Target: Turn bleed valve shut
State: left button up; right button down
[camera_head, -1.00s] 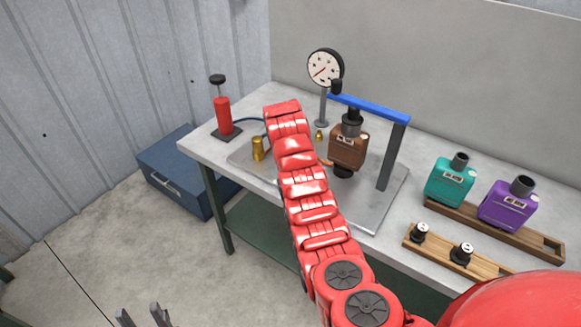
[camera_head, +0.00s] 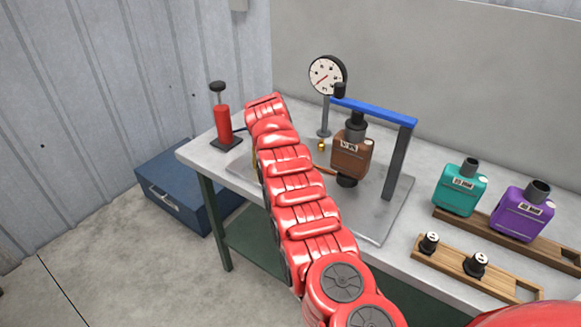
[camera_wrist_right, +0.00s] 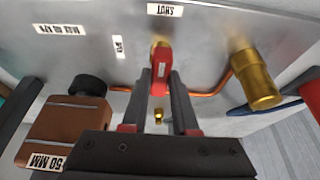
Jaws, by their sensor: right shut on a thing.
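The bleed valve's red lever (camera_wrist_right: 161,68) stands between the fingers of my right gripper (camera_wrist_right: 160,88) in the right wrist view, and the gripper is shut on it. A bit of brass shows at the lever's upper end. A "SHUT" label (camera_wrist_right: 165,9) is on the metal plate above the lever, and a smaller label (camera_wrist_right: 118,46) is left of it. In the head view my red right arm (camera_head: 295,195) hides the valve and the gripper. My left gripper is not in view.
A gauge (camera_head: 327,75) and red pump (camera_head: 223,122) are behind and left. A brass cylinder (camera_wrist_right: 256,78) is right of the lever.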

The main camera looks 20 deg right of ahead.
dwell(0.3)
jog(key=c, duration=0.7)
grip_release()
jog(key=b+v, duration=0.2)
jog(key=v, duration=1.5)
jog(key=shift+r, duration=0.2)
jog(key=shift+f, duration=0.1)
